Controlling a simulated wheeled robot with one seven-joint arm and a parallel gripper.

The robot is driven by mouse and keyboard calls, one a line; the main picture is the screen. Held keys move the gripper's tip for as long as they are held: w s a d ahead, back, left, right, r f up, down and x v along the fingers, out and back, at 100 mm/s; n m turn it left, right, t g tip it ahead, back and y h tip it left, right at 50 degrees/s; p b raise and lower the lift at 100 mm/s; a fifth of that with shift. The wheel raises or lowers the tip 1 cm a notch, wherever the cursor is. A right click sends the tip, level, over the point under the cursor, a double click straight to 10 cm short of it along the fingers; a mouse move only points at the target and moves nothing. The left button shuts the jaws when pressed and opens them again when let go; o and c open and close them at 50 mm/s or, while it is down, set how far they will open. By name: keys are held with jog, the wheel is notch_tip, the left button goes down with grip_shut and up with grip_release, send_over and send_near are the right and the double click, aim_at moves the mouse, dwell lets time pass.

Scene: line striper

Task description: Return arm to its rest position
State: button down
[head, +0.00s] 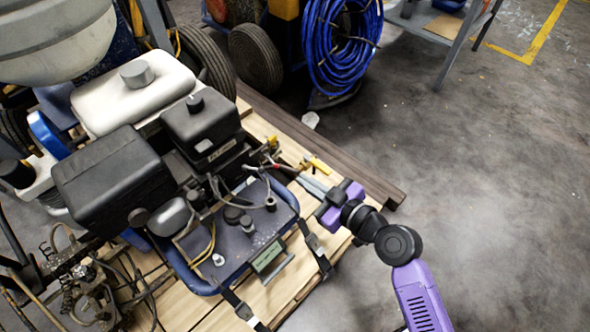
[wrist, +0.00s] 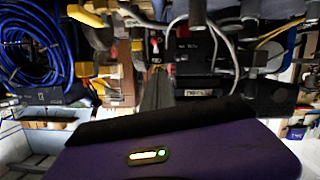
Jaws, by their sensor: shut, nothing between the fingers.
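My purple and black arm reaches in from the lower right of the head view. My gripper (head: 314,186) is at its end, with grey fingers close together and nothing seen between them. It is over the right edge of the wooden pallet (head: 262,130), near the yellow-handled valve (head: 317,164) of the line striper (head: 205,185). I cannot tell whether the fingertips touch the valve or hoses. The wrist view shows the machine's hoses and fittings close ahead, above my purple wrist housing; the fingertips are hard to make out there.
A blue hose coil (head: 343,45) hangs at the back; it also shows in the wrist view (wrist: 35,45). A metal table (head: 437,22) stands at the upper right. A dark plank (head: 330,155) lies along the pallet's right side. The concrete floor (head: 480,180) at right is clear.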

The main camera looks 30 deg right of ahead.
jog(key=shift+s+d, duration=0.15)
jog(key=shift+s, duration=0.25)
dwell(0.3)
jog(key=s+d+r+m+t+h, duration=0.2)
jog(key=s+d+r+m+h, duration=0.25)
jog(key=s+m, duration=0.2)
jog(key=s+a+r+n+g, duration=0.1)
jog(key=s+a+r, duration=0.15)
jog(key=s, duration=0.85)
jog(key=s+a+r, duration=0.2)
jog(key=s+a, duration=0.2)
jog(key=s, duration=0.8)
notch_tip(320, 180, up, 26)
jog(key=p, duration=2.6)
jog(key=shift+s+g+y+p, duration=0.15)
jog(key=shift+g+y+p, duration=0.15)
jog(key=shift+y+p, duration=0.1)
